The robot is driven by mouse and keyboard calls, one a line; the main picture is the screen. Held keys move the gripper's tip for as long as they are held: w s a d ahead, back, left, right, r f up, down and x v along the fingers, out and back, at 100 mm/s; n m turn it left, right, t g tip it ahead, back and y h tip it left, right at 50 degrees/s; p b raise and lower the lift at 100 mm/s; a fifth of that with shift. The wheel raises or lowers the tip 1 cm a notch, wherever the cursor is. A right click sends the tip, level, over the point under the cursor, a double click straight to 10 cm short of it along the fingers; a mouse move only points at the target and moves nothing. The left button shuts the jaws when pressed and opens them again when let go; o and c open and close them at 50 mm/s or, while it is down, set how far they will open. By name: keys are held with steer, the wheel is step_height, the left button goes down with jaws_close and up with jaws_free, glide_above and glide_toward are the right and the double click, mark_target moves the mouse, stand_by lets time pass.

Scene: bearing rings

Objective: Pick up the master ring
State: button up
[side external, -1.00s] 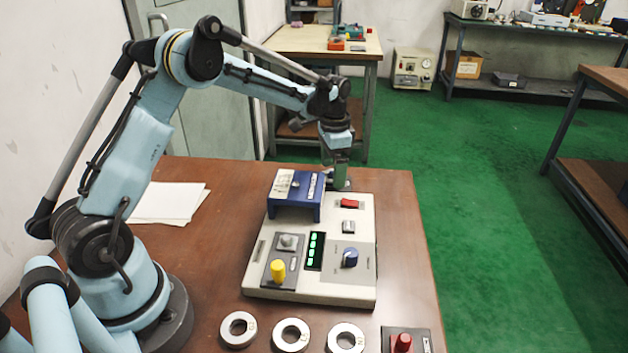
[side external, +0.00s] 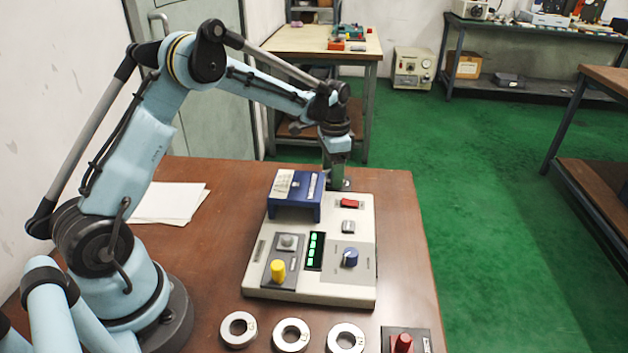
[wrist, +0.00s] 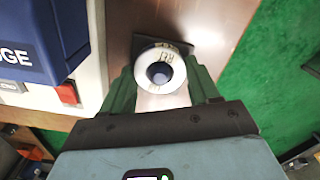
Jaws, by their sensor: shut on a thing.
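The master ring (wrist: 146,62), a pale metal ring with dark lettering and a dark centre, is between my gripper's green fingers in the wrist view. My gripper (wrist: 158,78) is shut on it, one finger on each side. A dark square pad (wrist: 196,54) shows behind the ring; I cannot tell whether the ring touches it. In the side view my gripper (side external: 337,178) points down just behind the grey instrument box, near the table's far edge.
The grey instrument box (side external: 336,270) carries a blue bridge (side external: 296,208), a yellow knob (side external: 278,270) and a red switch (side external: 349,203). Several similar metal rings (side external: 238,341) lie at the table's front, beside a red-knobbed block (side external: 402,343). White paper (side external: 172,204) lies left. The table's right edge is close.

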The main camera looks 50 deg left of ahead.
steer(key=shift+r, duration=0.6)
steer(key=r, duration=0.1)
steer(key=d+r, duration=0.1)
steer(key=r, duration=0.1)
steer(key=shift+s+r, duration=0.15)
steer(key=shift+r, duration=0.15)
steer(key=s+d+r, duration=0.4)
steer(key=d+r, duration=0.2)
steer(key=d, duration=0.4)
steer(key=s, duration=0.5)
steer(key=s+d, duration=0.1)
steer(key=s, duration=1.1)
steer(key=shift+s+d, duration=0.2)
steer(key=shift+d, duration=0.15)
steer(key=shift+s+f, duration=0.1)
steer(key=shift+f, duration=1.9)
steer(key=shift+f, duration=0.3)
